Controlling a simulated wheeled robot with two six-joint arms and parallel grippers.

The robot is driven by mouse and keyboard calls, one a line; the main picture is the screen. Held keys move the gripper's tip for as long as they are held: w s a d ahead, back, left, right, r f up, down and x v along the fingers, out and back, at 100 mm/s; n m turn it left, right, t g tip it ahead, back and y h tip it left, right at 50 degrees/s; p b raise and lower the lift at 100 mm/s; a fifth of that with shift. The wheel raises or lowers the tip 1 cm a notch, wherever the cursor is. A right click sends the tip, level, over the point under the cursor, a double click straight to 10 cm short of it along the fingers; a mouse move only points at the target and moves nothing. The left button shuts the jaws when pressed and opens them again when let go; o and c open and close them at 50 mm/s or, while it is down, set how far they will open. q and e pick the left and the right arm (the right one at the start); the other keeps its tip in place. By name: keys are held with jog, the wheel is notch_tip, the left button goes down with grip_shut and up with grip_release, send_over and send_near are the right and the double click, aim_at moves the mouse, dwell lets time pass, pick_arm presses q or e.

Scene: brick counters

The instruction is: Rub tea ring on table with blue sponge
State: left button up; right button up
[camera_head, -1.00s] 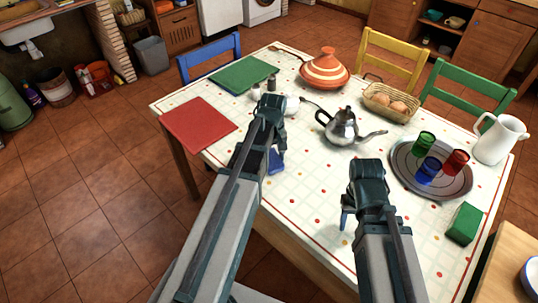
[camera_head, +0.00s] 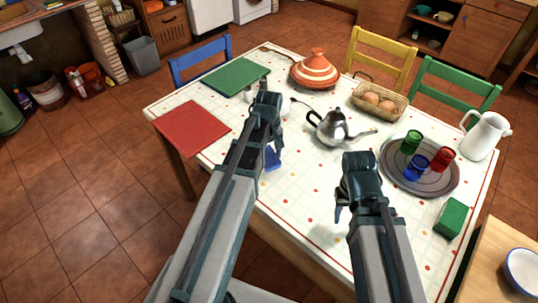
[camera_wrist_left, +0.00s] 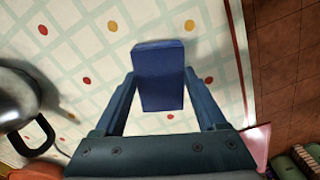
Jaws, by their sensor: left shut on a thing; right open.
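The blue sponge (camera_head: 272,158) is held over the near left part of the table (camera_head: 305,178), whose top is white with a pale grid and coloured dots. My left gripper (camera_head: 274,148) is shut on it. In the left wrist view the sponge (camera_wrist_left: 159,70) sits upright between both fingers. I cannot tell whether it touches the tabletop. My right gripper (camera_head: 340,207) is open and empty above the table's near edge. I cannot make out a tea ring in either view; my arms hide part of the tabletop.
A silver teapot (camera_head: 332,128) stands right of the sponge. A round tray (camera_head: 396,177) with coloured glasses, a white jug (camera_head: 484,137) and a green box (camera_head: 451,217) are at the right. A red mat (camera_head: 191,128) and green mat (camera_head: 235,76) lie left. The front middle is clear.

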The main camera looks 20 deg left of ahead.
pick_arm(q)
jog(key=shift+r+p, duration=0.75)
jog(key=shift+r, duration=0.4)
notch_tip(320, 180, up, 3)
jog(key=p, duration=0.3)
jog(key=shift+r, duration=0.1)
